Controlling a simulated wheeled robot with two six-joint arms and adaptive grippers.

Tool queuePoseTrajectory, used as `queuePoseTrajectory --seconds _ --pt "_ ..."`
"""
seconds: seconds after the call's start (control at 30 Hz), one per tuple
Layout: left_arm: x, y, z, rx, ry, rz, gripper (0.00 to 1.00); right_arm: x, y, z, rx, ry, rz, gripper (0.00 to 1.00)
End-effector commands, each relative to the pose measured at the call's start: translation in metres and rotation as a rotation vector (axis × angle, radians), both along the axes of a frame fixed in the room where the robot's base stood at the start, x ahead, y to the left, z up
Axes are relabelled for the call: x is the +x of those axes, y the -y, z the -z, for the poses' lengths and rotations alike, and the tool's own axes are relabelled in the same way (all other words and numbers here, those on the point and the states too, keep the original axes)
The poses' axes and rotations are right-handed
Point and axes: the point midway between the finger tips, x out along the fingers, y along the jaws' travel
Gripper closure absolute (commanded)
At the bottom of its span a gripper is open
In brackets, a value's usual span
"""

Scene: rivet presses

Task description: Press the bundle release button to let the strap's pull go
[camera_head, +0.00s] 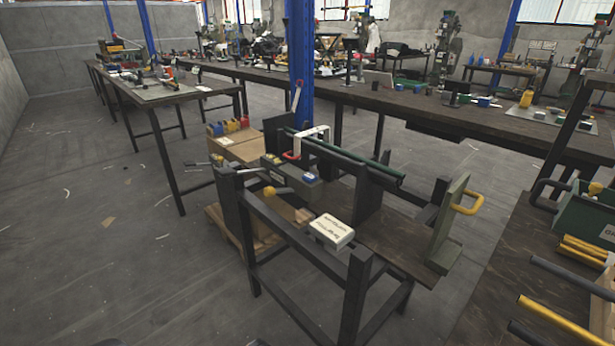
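A dark metal bench (300,243) stands in the middle of the view. A white strap (310,133) with a red piece at its lower end loops near a long green bar (350,160) on it. A grey block (297,188) below the strap carries a small blue-and-white part (309,177); I cannot tell whether this is the release button. A lever with a yellow ball knob (269,191) sticks out at the left. Neither of my grippers can be made out.
Cardboard boxes (240,148) stand behind the bench. The floor at left is mostly clear.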

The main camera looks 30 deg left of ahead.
Motion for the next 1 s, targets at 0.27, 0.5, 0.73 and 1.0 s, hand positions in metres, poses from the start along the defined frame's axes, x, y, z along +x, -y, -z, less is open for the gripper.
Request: queuePoseTrajectory --seconds 0.27,0.5,0.73,1.0 --pt "0.0 0.0 0.0 0.0 0.0 0.0 0.6 -0.0001 0.0001 0.0 0.0 0.0 0.0 0.6" --pt "0.0 0.0 0.0 0.0 0.0 0.0 0.87 -0.0001 0.0001 0.0 0.0 0.0 0.0 0.6" --pt "-0.0001 0.0 0.0001 0.0 0.0 0.0 1.0 -0.0001 0.0001 0.0 0.0 0.0 0.0 0.6" --pt "-0.0001 -0.0001 0.0001 0.0 0.0 0.0 1.0 -0.0001 0.0001 0.0 0.0 0.0 0.0 0.6"
